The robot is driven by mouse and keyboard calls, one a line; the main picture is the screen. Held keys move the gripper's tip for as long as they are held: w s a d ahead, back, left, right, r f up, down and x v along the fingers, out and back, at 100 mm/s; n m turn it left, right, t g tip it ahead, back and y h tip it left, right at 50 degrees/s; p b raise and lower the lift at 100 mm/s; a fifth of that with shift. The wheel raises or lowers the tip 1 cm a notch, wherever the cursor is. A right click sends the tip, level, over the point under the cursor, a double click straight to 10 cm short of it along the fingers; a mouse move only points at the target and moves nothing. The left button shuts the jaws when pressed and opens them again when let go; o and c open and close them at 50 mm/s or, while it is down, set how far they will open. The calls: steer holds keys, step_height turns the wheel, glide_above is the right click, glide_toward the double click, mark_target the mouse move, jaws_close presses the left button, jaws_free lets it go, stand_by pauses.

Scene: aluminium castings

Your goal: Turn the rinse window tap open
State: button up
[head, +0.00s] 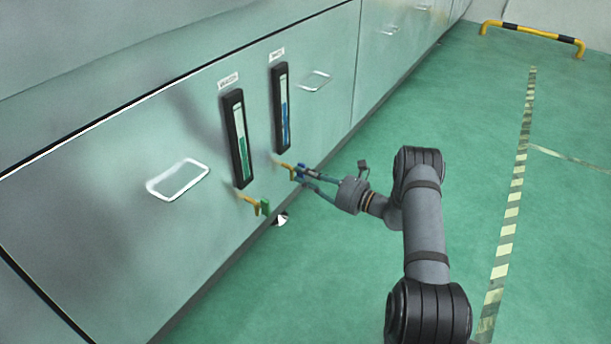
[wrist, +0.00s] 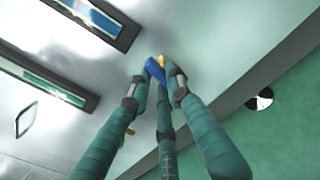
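The tap with the blue handle (head: 299,174) and brass stem sits below the right gauge (head: 281,108), on the wall of the long pale cabinet. The small label above that gauge is too blurred to read surely. My gripper (head: 307,177) is at this tap, its fingers reaching in from the right. In the wrist view the blue handle (wrist: 156,70) lies between the fingertips (wrist: 157,78), with a bit of brass behind it. The fingers are very close to the handle; whether they press on it is unclear.
A second tap with a green handle (head: 265,207) is to the left, below the left gauge (head: 238,139). A black-and-white round marker (head: 280,220) is near the cabinet's foot. The green floor right of the arm is clear up to a yellow-black barrier (head: 533,34).

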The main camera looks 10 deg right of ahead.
jaws_close()
steer(key=shift+f+n+p, duration=0.1)
steer(key=shift+n+p, duration=0.25)
steer(key=shift+n, duration=0.95)
steer(key=o, duration=0.5)
jaws_free()
steer(key=v, duration=1.2)
